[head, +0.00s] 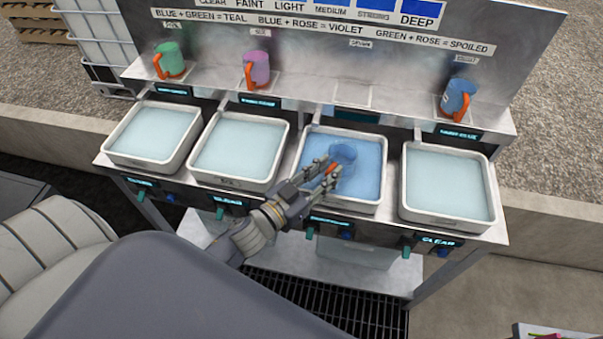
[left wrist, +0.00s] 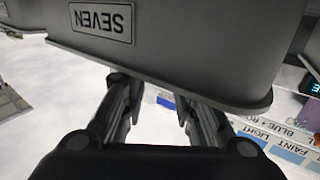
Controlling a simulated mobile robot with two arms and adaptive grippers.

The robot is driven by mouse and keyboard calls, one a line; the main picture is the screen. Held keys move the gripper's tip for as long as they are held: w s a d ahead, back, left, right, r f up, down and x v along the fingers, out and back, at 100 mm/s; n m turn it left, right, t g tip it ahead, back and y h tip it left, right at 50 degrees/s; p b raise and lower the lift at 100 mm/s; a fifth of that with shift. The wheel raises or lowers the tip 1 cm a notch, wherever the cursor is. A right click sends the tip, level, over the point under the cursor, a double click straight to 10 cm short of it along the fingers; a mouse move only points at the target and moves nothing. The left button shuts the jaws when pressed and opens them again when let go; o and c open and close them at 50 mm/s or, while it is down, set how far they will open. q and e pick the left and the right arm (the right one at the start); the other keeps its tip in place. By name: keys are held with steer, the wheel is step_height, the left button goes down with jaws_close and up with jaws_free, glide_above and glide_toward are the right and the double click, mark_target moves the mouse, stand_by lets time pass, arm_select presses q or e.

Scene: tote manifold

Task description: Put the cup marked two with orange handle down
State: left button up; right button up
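A blue-looking cup (head: 343,154) with an orange handle (head: 331,168) is over or in the blue liquid of the third tray (head: 386,172); I cannot tell how deep. No number shows on it. My left gripper (head: 327,170) reaches in from the lower left, its fingers around the orange handle. In the left wrist view my left gripper's fingers (left wrist: 155,100) stand a little apart, tips hidden behind a large grey body (left wrist: 190,45) with an upside-down SEVEN label; no cup is recognizable there. My right gripper is out of view.
Trays of pale liquid stand left (head: 240,150) and right (head: 447,185). On the shelf behind are a green cup (head: 168,58), a pink cup (head: 256,66) and a blue cup (head: 459,94), with orange handles. An empty square spot (head: 353,94) lies behind the third tray.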

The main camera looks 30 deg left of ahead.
arm_select(q)
steer(key=b+v, duration=0.2)
steer(key=v, duration=0.9)
